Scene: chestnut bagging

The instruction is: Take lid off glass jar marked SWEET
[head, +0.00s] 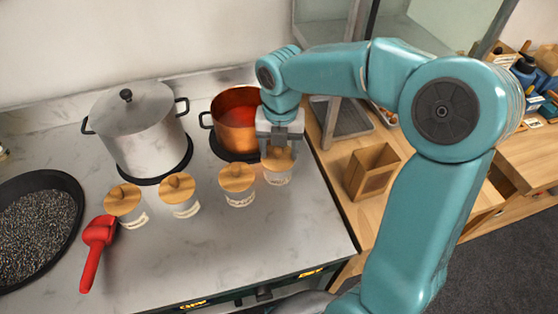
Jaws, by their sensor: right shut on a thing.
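A row of glass jars with round wooden lids stands on the marble counter. My right gripper (281,146) points down over the rightmost jar (278,178) and is shut on its wooden lid (279,161). The lid sits on or right at the jar's mouth; I cannot tell if there is a gap. The other jars (239,198), (181,208) and (131,218) have their lids on. The jar labels are too small to read, so I cannot tell which says SWEET. My left gripper is not in view.
A copper pot (236,128) is close behind the gripper. A lidded steel pot (137,130) stands left of it. A red scoop (95,250) and a dark pan (77,205) are at the left. A wooden box (371,172) stands right. The front counter is clear.

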